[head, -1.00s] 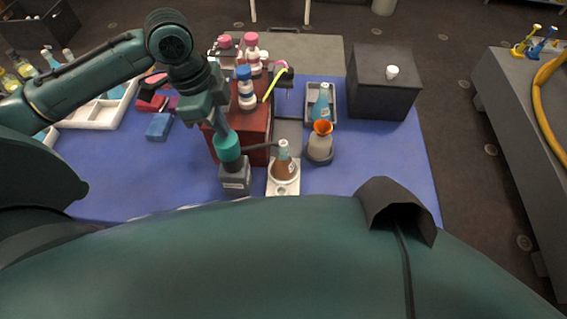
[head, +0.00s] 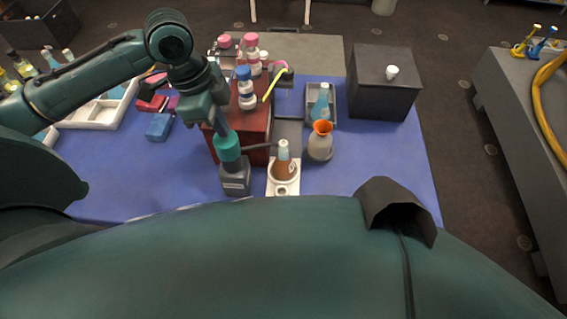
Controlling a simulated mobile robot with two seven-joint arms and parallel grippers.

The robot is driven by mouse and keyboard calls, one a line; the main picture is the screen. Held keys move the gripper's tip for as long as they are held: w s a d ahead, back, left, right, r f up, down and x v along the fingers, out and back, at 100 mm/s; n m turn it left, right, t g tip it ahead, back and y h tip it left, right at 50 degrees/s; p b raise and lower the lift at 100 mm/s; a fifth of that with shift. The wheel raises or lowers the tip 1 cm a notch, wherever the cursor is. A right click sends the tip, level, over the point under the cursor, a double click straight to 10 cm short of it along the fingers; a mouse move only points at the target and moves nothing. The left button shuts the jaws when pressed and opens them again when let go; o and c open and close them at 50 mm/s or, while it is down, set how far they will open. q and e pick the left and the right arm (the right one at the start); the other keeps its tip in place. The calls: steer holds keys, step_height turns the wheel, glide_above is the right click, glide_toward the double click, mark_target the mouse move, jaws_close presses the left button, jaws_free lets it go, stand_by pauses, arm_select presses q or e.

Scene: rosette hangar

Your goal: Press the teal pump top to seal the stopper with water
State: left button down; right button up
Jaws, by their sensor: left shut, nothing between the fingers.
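The teal pump top (head: 228,148) sits on a grey square pump bottle (head: 235,180) near the table's front edge. A thin dark spout runs from the top to the right, toward the flask. My left gripper (head: 221,128) is shut and points down, its tips at the top of the teal pump top; whether they touch it I cannot tell. A flask with brown contents (head: 285,169) and a pale stopper (head: 283,148) stands on a white holder (head: 271,188) to the right. My right gripper is not in view.
A dark red block (head: 257,132) with several capped bottles stands behind the pump. A flask with an orange funnel (head: 321,140) is right of the brown flask. A blue bottle (head: 320,104) stands in a grey tray. A black box (head: 383,85) is at back right. Blue mat is clear at right.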

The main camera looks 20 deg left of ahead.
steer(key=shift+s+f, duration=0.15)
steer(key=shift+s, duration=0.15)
arm_select(q)
steer(key=shift+f, duration=0.15)
